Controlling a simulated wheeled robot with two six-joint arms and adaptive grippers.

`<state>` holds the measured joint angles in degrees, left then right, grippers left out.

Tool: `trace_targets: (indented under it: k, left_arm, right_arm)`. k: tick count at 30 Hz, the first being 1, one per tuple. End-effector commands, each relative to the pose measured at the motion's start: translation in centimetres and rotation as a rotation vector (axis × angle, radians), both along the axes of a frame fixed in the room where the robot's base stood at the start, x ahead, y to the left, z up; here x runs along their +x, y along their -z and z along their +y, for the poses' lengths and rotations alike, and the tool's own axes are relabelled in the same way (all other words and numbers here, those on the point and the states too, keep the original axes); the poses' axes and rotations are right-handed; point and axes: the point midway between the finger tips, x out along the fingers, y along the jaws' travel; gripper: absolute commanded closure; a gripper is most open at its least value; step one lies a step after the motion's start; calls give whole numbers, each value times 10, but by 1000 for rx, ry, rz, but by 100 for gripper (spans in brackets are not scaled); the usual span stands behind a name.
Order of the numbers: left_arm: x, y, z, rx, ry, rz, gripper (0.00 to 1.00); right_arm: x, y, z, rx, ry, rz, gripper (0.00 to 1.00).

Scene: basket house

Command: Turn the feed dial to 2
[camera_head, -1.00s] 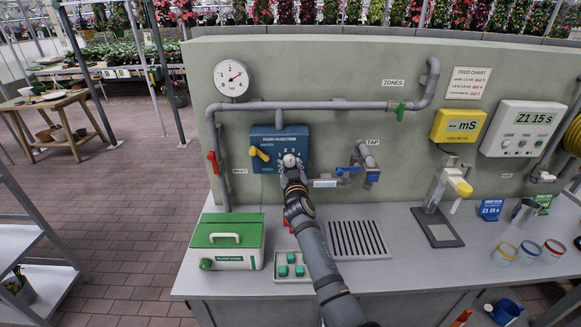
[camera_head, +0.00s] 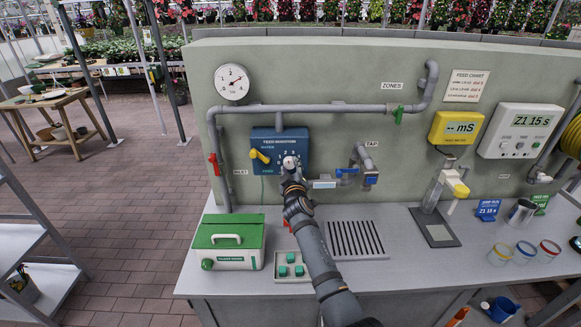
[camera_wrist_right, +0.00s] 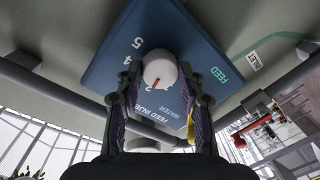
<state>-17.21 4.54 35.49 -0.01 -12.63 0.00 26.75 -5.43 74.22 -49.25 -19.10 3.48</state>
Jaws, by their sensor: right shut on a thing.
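The feed dial (camera_head: 289,162) is a white knob on the blue feed injector panel (camera_head: 267,140). My left gripper is out of view.
A yellow lever (camera_head: 260,156) sits on the panel left of the dial. Grey pipe (camera_head: 330,107) and a blue-handled tap (camera_head: 371,179) are close by. Below, a green-lidded box (camera_head: 228,240) and a drain grate (camera_head: 355,239) occupy the bench.

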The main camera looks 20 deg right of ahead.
Motion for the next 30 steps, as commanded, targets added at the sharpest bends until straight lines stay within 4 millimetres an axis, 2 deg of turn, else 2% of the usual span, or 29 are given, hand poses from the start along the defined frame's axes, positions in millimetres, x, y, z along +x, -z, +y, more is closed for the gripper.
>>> trace_targets:
  k: [9,24,25,29,30]
  left_arm:
    - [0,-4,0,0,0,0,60]
    - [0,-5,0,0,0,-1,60]
    - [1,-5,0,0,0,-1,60]
    - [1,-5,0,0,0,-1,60]
    - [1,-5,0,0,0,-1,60]
  right_arm:
    - [0,-1,0,-102,0,27,93]
    - [0,-1,0,-118,0,32,93]
    - [0,-1,0,-118,0,32,57]
    - [0,-1,0,-117,0,33,40]
    - [0,-1,0,-117,0,33,38]
